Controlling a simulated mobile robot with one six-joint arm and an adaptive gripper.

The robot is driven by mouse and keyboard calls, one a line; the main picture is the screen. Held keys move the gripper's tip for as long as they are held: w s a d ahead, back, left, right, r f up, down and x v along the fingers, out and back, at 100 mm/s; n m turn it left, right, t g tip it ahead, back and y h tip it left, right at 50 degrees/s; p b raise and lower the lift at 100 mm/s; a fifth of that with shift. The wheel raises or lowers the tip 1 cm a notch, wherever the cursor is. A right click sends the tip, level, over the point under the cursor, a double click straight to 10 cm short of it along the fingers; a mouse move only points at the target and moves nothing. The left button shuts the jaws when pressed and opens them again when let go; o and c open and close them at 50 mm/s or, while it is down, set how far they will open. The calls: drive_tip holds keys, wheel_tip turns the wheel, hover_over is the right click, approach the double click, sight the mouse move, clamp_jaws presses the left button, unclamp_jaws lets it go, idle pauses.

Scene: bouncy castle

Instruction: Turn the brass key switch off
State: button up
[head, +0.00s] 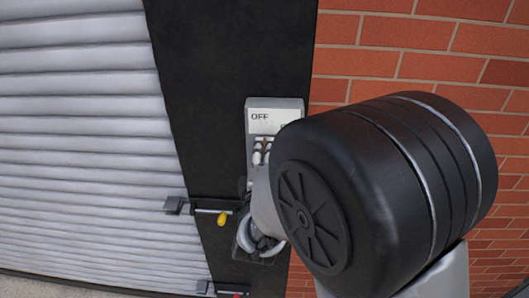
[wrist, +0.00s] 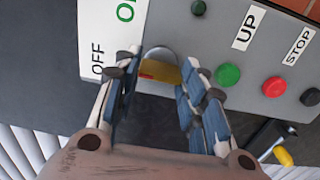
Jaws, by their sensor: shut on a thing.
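The brass key switch (wrist: 160,71) is a yellow-brown piece in front of a grey round collar on the control box. In the wrist view it lies between the two blue-padded fingers of my gripper (wrist: 161,68), which is shut on it. A white plate beside it reads OFF (wrist: 97,58), with part of a green ON label (wrist: 127,10) above. I cannot tell which label the key points to. In the head view the control box (head: 275,104) shows OFF on its white plate; my arm hides the key and much of the box.
A green button (wrist: 228,76), a red button (wrist: 274,87) and UP and STOP labels sit right of the key. A yellow-handled latch (head: 221,218) is below the box. A grey roller shutter (head: 80,130) stands left and a brick wall (head: 400,45) right.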

idle(0.4)
drive_tip(key=o, duration=1.1)
drive_tip(key=shift+c, duration=0.2)
drive_tip(key=s, duration=0.7)
drive_tip(key=shift+s, duration=0.25)
